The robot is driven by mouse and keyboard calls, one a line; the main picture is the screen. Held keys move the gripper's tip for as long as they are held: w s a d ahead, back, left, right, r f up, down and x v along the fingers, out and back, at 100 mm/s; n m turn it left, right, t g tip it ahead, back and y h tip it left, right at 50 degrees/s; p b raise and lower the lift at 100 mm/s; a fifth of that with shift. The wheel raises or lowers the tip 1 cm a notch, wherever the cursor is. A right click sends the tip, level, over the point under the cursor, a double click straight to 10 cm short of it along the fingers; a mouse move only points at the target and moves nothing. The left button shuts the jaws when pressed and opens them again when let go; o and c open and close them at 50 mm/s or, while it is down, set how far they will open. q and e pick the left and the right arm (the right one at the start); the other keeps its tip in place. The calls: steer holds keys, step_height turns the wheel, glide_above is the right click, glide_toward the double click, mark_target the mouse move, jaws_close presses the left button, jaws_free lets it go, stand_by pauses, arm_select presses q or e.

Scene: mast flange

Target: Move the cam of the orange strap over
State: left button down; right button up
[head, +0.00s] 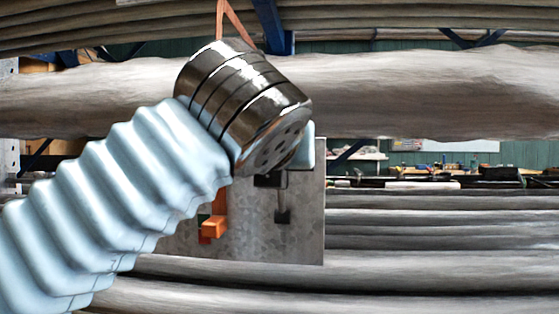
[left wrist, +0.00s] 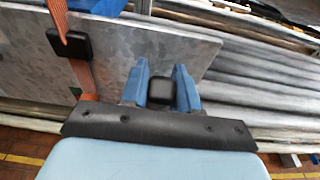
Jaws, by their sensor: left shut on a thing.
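The orange strap (head: 228,20) comes down from above behind my left wrist, and its lower part (head: 213,226) hangs in front of a grey metal plate (head: 302,225). In the left wrist view the orange strap (left wrist: 59,14) runs through a black buckle-like block (left wrist: 68,44) lying at the plate. My left gripper (left wrist: 160,80) has its blue fingers on either side of another small black block (left wrist: 160,92), to the right of the strap. I cannot tell whether this block belongs to the strap. In the head view my wrist hides most of the gripper. My right gripper is not in view.
Long grey pipe-like bars (head: 440,215) lie stacked behind and below the plate. A thick grey bar (head: 420,90) crosses above. Blue rack braces (head: 270,25) stand near the strap. A cluttered workbench is in the far background.

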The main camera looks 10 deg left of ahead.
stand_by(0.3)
arm_select(q)
steer(key=c, duration=0.9)
jaws_free()
steer(key=v, duration=1.3)
steer(key=shift+s+r, duration=0.1)
steer(key=shift+s, duration=0.25)
